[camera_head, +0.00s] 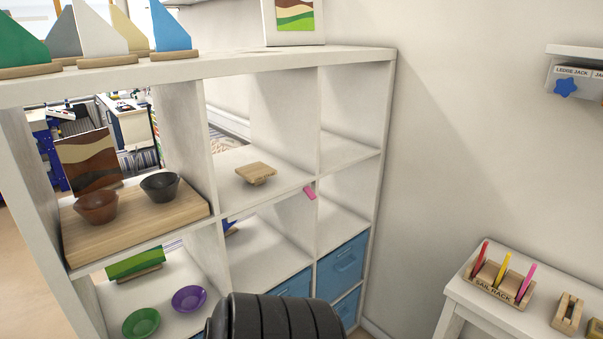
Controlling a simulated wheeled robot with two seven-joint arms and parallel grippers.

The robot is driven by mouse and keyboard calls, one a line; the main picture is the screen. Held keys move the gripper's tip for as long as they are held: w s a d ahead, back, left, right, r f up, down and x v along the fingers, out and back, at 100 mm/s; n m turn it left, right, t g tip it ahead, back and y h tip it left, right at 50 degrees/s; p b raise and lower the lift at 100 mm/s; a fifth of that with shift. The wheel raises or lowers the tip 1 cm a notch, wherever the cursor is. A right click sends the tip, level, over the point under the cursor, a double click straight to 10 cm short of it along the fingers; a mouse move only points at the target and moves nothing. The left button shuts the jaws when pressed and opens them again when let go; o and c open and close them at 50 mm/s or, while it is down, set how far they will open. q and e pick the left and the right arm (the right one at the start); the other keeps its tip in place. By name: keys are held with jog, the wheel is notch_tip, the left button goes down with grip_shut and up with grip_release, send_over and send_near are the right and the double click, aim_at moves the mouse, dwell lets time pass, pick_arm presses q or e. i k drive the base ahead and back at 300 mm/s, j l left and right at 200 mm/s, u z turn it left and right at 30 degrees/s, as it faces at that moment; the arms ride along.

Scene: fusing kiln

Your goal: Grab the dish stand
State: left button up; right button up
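A small wooden stand (256,172) with a slatted flat top and a short foot, which looks like the dish stand, sits in the upper middle compartment of the white shelf unit (356,58). Nothing lies on its top, and there is bare shelf around it. A black ribbed part (275,318), apparently of my own arm, shows at the bottom edge, well below the stand. Neither gripper's fingers are in view.
Left of the stand, brown (97,206) and black (160,186) bowls share a wooden board (137,229). Green (141,322) and purple (189,298) dishes lie below. A pink tag (309,192) is on the shelf edge. A white table (467,296) with a pen rack stands right.

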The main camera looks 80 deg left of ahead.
aim_at(255, 175)
jog(key=u, duration=2.85)
